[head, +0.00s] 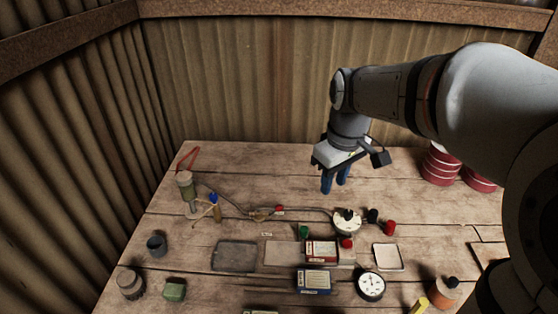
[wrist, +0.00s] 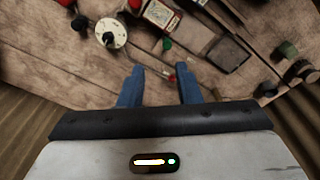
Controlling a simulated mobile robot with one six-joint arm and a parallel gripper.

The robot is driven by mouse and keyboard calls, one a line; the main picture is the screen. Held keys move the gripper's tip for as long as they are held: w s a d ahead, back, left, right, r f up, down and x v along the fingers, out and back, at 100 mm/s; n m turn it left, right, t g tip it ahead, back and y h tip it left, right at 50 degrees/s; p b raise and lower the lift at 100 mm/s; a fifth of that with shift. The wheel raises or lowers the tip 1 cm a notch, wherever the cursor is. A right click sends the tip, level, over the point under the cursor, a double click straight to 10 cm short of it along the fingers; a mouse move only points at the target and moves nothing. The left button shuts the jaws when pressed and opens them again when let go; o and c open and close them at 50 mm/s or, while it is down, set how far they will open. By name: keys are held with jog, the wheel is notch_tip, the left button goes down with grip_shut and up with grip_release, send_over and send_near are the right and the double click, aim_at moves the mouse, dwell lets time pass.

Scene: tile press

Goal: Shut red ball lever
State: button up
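A small red piece (head: 280,208) sits on the dark hose line on the table; it looks like the red lever, but its position is too small to read. A red ball (head: 347,243) stands by the red-labelled box, and a red knob (head: 390,227) lies right of the white dial. My gripper (head: 335,186) has two blue fingers pointing down above the table, behind the white dial. In the wrist view its fingers (wrist: 160,78) are apart, with nothing held between them.
The white dial (head: 347,226) with a black knob is in front of my gripper. A black knob (head: 373,215), green ball (head: 304,231), labelled box (head: 314,281) and gauge (head: 371,286) crowd the front.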

jog(key=w+a+f+n+g+b, duration=0.35)
jog(key=w+a+f+n, duration=0.65)
jog(key=w+a+f, duration=0.45)
jog(key=x, duration=0.7)
jog(key=shift+w+d+f, duration=0.15)
jog(key=shift+d+f, duration=0.1)
jog(key=shift+f, duration=0.05)
jog(key=shift+c, duration=0.5)
grip_shut()
